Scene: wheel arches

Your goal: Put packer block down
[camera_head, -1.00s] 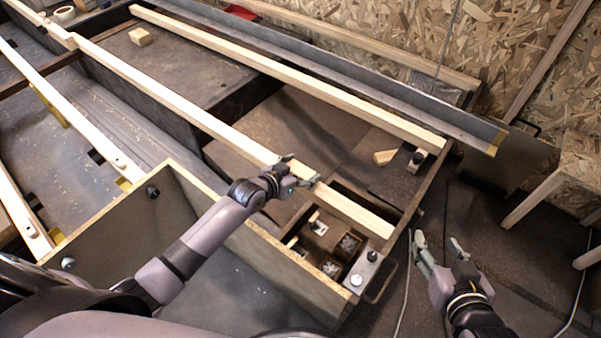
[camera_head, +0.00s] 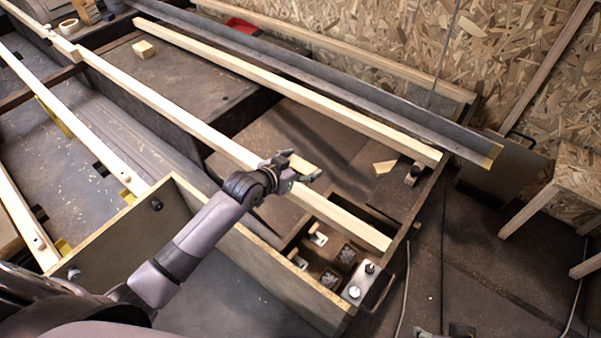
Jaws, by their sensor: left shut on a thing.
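My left gripper (camera_head: 301,171) is over the long pale timber rail in the middle of the bench. It is shut on the packer block (camera_head: 302,164), a small pale wooden piece showing between its fingers. The fingers and wrist hide part of the block, and I cannot tell whether it touches anything below. My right gripper (camera_head: 442,331) shows only its fingertips at the bottom edge, spread apart with nothing seen between them.
Another pale block (camera_head: 144,49) lies on the dark panel at the upper left. A wedge-shaped piece (camera_head: 384,167) lies right of my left gripper. A wooden stool (camera_head: 577,178) stands at the right.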

